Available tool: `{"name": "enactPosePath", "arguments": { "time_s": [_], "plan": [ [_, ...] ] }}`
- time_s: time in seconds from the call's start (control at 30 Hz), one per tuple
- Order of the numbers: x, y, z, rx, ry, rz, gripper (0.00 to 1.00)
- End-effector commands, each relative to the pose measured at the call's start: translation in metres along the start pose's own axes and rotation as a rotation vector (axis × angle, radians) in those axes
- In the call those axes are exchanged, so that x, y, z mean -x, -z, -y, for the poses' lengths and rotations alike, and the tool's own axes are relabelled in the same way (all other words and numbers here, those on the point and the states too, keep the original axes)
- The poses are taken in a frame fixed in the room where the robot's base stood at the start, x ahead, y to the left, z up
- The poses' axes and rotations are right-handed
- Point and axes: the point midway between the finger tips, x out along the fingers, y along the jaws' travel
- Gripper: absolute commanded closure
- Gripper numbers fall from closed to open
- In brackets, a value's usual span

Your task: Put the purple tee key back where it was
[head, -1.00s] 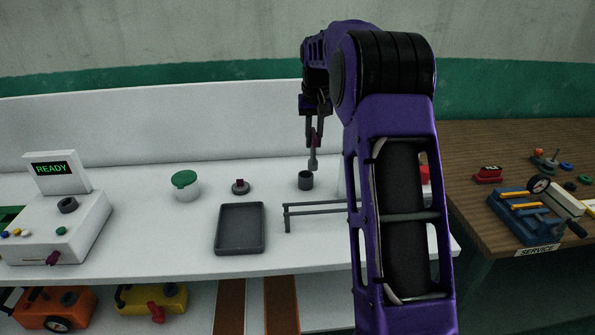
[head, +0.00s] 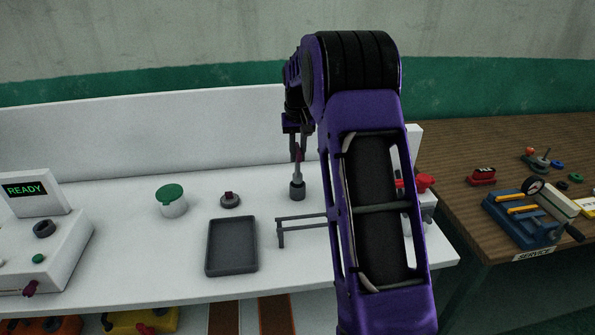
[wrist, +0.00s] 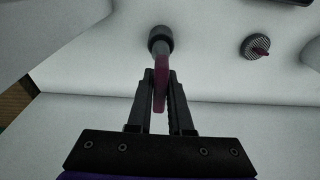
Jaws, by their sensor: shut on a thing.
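The purple tee key (wrist: 161,88) is between the fingers of my gripper (wrist: 161,80), which is shut on it. In the head view the key's grey shaft (head: 298,171) points down from my gripper (head: 298,150), close to upright. Its lower end meets the top of a small dark cup-like holder (head: 298,192) on the white bench. The holder also shows in the wrist view (wrist: 159,36), just beyond the key's tip. I cannot tell how deep the tip sits in it.
A dark tray (head: 232,268), a green-lidded pot (head: 172,200) and a small knobbed disc (head: 230,200) stand to the left. A grey rail (head: 300,219) stands in front of the holder. A machine with a READY screen (head: 25,190) is at far left. A brown service table (head: 465,195) is at right.

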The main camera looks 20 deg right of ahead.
Motion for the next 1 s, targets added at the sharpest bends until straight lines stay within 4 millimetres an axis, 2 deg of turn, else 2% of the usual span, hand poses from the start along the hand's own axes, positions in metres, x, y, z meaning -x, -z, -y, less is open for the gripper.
{"name": "enactPosePath", "arguments": {
  "time_s": [0.2,0.3,0.7,0.73,0.87,0.9,1.0],
  "plan": [
    [-0.035,-0.006,0.000,-0.001,0.000,0.004,1.00],
    [-0.045,-0.007,0.000,-0.001,0.000,0.001,1.00],
    [-0.050,-0.008,0.000,0.000,0.000,0.000,1.00],
    [-0.051,-0.008,0.000,0.000,0.000,0.000,0.80],
    [-0.050,-0.008,0.000,0.000,0.000,0.000,0.56],
    [-0.050,-0.008,0.000,0.000,0.000,0.000,0.52],
    [-0.050,-0.008,0.000,0.000,0.000,0.000,0.52]
  ]
}}
